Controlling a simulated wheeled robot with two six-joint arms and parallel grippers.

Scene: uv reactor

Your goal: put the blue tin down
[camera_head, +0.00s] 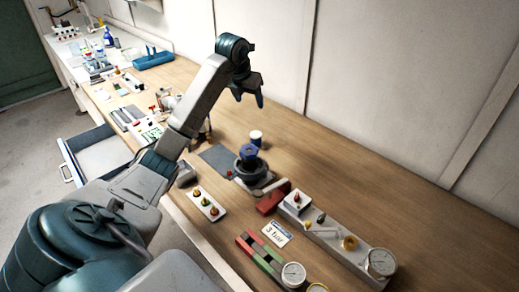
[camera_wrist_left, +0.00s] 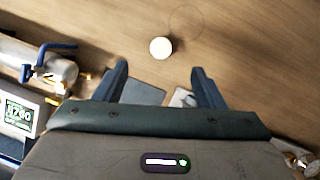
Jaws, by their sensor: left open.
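A small dark blue tin with a pale round lid (camera_head: 256,138) stands upright on the wooden bench, behind a dark round device with a blue top. In the left wrist view its pale lid (camera_wrist_left: 160,47) shows from above, just beyond the fingertips and between their lines. My left gripper (camera_head: 249,99) is open and empty, held above the bench and apart from the tin. Its two fingers also show spread in the left wrist view (camera_wrist_left: 158,70). My right gripper is not in view.
The dark round device (camera_head: 248,168) stands in front of the tin, beside a grey mat (camera_head: 217,158). A long grey fixture (camera_head: 335,243) with gauges lies at the front right. A drawer (camera_head: 98,155) stands open at left. Bare wood lies right of the tin.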

